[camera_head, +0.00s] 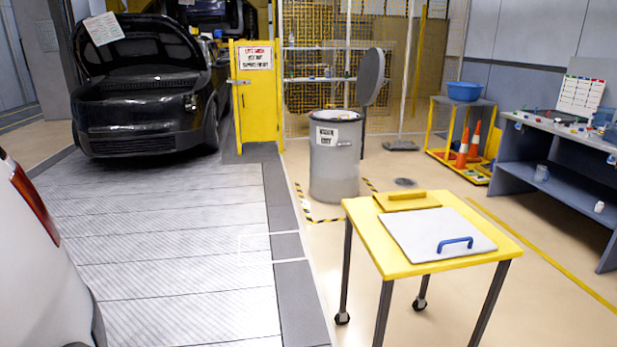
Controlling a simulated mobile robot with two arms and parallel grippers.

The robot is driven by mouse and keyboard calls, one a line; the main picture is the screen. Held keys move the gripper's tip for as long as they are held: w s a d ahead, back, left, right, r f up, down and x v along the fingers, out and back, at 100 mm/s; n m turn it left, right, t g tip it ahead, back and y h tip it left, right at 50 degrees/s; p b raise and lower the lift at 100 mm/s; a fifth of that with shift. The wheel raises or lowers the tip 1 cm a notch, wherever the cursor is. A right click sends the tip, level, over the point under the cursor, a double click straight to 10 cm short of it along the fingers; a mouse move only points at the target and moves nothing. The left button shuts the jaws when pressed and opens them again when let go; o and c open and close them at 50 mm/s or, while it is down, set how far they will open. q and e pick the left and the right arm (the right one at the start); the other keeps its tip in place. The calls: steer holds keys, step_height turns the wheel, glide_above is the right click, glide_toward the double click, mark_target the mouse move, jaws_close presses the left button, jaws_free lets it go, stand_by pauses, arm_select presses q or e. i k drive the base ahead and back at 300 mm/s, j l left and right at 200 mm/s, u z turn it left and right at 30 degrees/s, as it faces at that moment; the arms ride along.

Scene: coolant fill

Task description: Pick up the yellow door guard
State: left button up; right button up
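A small yellow panel with a yellow bar handle (408,203), which looks like the yellow door guard, lies flat on the far side of a yellow-topped cart (372,240). A larger pale grey panel with a blue handle (420,228) lies in front of it on the same cart, close to it or slightly overlapping; I cannot tell which. Neither of my grippers is in view, so nothing is seen touching the yellow panel.
A grey bin (334,165) with its lid raised stands behind the cart. A black car (140,100) with its hood up is at the back left; a white car (30,260) is at near left. A workbench (560,140) is at right. Floor right of the cart is clear.

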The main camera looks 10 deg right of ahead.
mark_target(418, 199)
steer(key=i+j+z, duration=0.1)
steer(key=i+z, duration=0.35)
steer(key=i+j+z, duration=0.45)
steer(key=i, duration=0.15)
steer(key=i+j+z, duration=0.45)
steer(key=i+l, duration=0.05)
steer(key=l, duration=0.05)
